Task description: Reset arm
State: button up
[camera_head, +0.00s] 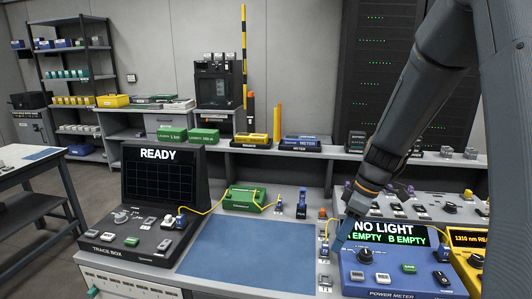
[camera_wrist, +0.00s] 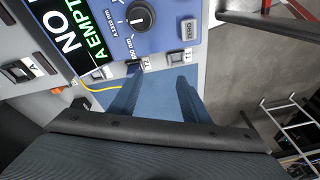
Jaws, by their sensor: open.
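My gripper (camera_wrist: 160,79) is open, with its two dark blue fingers apart and only blue surface visible between them in the wrist view. In the head view, my arm comes down from the upper right. My gripper (camera_head: 341,238) is low at the left edge of the blue power meter (camera_head: 400,279), beside the grey strip of small switches. I cannot tell whether the fingers touch anything. The power meter (camera_wrist: 172,22) also shows in the wrist view beyond the fingertips. Its screen reads NO LIGHT, A EMPTY, B EMPTY.
The trace box (camera_head: 150,243) at left reads READY. A green box (camera_head: 243,198) with yellow cables stands behind the clear blue mat (camera_head: 250,255). A yellow device (camera_head: 470,267) is right of the power meter. A shelf (camera_head: 290,149) with boxes runs behind.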

jog(key=s+a+m+h, duration=0.2)
jog(key=s+m+h, duration=0.1)
jog(key=s+m, duration=0.8)
jog(key=shift+s+r+m, duration=0.15)
jog(key=shift+s+m, duration=0.15)
jog(key=shift+s, duration=2.6)
jog(key=shift+a, duration=0.1)
